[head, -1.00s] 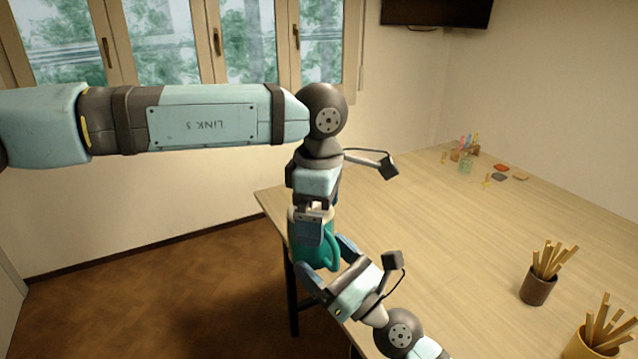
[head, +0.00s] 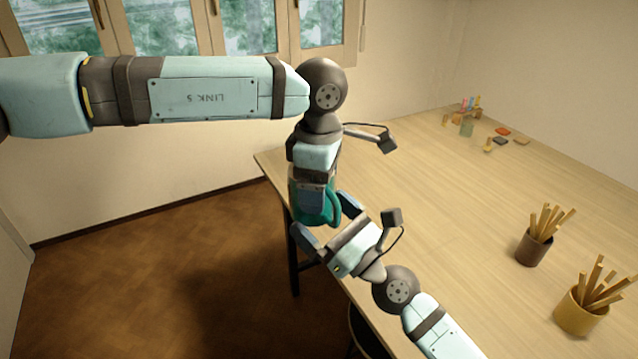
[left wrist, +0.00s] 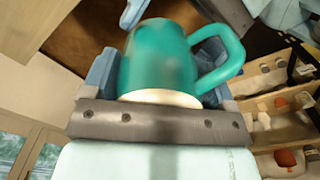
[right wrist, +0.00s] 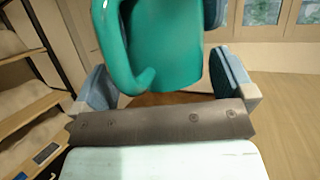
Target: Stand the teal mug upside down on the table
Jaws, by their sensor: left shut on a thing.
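The right wrist view shows the mug (right wrist: 165,45) and handle ahead of those fingers, with a gap at the right finger. The table (head: 430,200) is wooden.
A brown pot of sticks (head: 533,250) and a yellow pot of sticks (head: 580,312) stand at the table's right. Small coloured items (head: 466,125) lie at the far end. The middle of the table is clear. Shelves (right wrist: 25,110) show in the right wrist view.

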